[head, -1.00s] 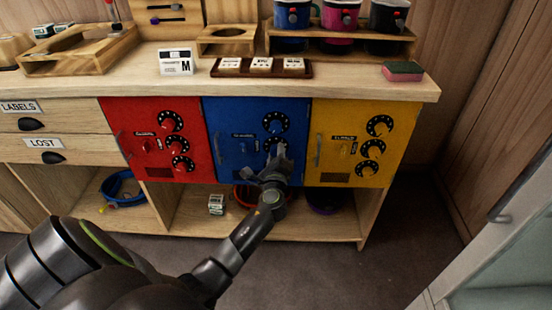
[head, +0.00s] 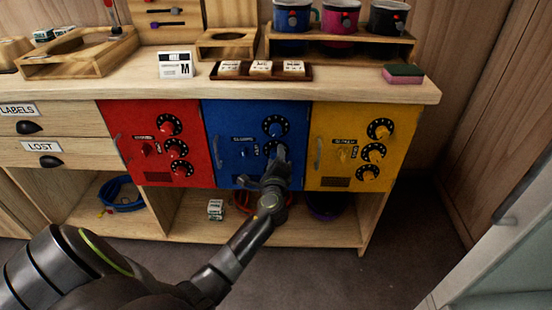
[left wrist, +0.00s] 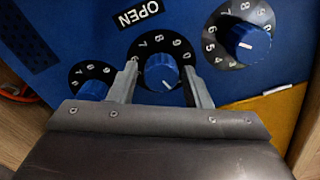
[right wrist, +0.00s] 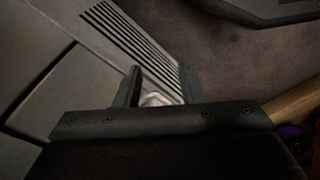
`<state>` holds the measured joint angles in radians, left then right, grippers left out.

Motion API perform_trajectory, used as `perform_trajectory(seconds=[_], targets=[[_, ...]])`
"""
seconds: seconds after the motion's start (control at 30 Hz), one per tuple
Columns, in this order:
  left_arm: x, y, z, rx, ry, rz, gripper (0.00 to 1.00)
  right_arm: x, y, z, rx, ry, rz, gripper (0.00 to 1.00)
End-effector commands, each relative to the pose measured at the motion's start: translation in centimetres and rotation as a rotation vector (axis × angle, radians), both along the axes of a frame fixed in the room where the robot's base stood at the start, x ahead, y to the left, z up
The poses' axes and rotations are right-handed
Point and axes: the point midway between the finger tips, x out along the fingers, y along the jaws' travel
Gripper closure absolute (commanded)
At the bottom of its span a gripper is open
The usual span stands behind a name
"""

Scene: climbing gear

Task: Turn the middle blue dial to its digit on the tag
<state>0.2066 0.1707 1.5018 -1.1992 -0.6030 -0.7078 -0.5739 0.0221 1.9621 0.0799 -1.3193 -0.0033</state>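The blue door (head: 228,125) carries a column of black dials with blue knobs. The middle blue dial (left wrist: 162,72) lies between the two fingers of my left gripper (left wrist: 160,78) in the left wrist view. The fingers are apart, with a gap seen on each side of the knob. In the head view my left gripper (head: 277,160) covers most of this dial and hides the lowest one. The upper blue dial (head: 276,126) is clear. I cannot tell which paper is the tag or read a digit on one. My right gripper (right wrist: 158,88) is open and empty.
In the left wrist view the neighbouring blue dials (left wrist: 245,42) and (left wrist: 92,90) flank the fingers. A red door (head: 120,135) and a yellow door (head: 325,150) adjoin the blue one. A tray of white blocks (head: 219,76) and an M card (head: 176,70) stand above.

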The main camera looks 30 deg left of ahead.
Motion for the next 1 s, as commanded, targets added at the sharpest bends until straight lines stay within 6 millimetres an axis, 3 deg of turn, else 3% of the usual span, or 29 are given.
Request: perform_trajectory(seconds=[0.47, 1.0], targets=[[-0.8, -0.5, 0.0, -0.001, 0.0, -0.001, 0.47, 0.1, 0.0, 0.0, -0.002, -0.005, 0.0, 0.64], [-11.1, -6.8, -0.2, -0.006, 0.002, 0.002, 0.47, -0.1, -0.5, -2.3, -0.014, 0.007, 0.004, 0.64]])
